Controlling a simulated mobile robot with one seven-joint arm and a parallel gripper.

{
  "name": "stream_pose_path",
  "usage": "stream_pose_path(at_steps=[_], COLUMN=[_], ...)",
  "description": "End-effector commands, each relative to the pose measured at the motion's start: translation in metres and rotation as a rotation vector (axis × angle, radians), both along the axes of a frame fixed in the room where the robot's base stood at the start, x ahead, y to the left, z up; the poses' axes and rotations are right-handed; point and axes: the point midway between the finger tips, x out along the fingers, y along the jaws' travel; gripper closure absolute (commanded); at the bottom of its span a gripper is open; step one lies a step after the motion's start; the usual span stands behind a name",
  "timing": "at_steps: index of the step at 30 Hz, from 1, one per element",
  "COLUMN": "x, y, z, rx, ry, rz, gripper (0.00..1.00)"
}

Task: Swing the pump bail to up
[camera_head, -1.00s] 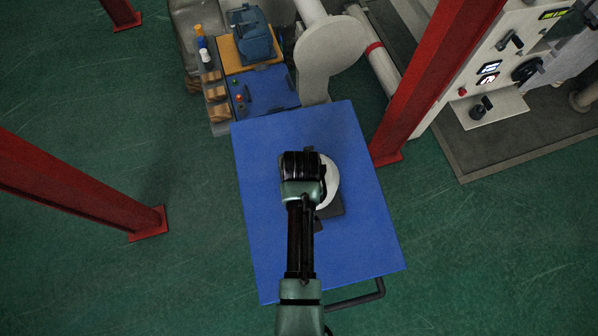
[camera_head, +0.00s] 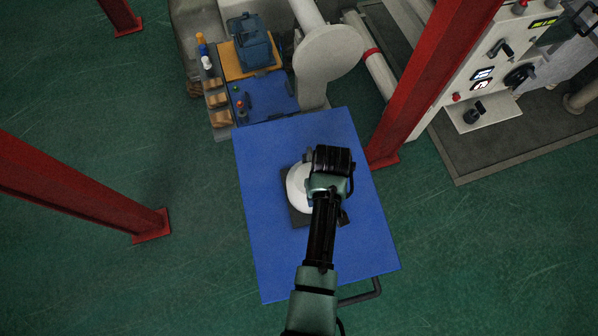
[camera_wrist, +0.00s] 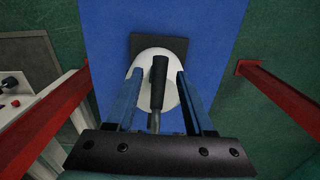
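The white round body (camera_head: 297,189), seemingly the pump, sits on a dark square base (camera_head: 299,216) on a blue-topped cart (camera_head: 270,260). The white body also shows in the wrist view (camera_wrist: 146,69). A black grip (camera_wrist: 158,85) on a thin metal rod (camera_wrist: 154,122), seemingly the bail, stands out toward the wrist camera. My gripper (camera_wrist: 160,74) is open, with one blue finger on each side of the grip and a visible gap on both sides. In the head view my wrist covers the bail and part of the pump.
Red posts stand right (camera_head: 420,90) and left (camera_head: 80,190) of the cart. A grey machine with a blue panel (camera_head: 262,95) adjoins the cart's far end. A control cabinet (camera_head: 490,75) is at the upper right. Most of the blue top is bare.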

Motion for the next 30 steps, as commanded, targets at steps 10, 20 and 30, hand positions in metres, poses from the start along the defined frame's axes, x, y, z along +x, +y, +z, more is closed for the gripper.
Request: stream_pose_path(at_steps=[10,20,30], x=[0.000,0.000,0.000], y=[0.001,0.002,0.002], z=[0.007,0.040,0.069], rx=[0.002,0.002,0.002], ry=[0.000,0.000,-0.001], rz=[0.002,0.002,0.002], gripper=[0.47,0.47,0.47])
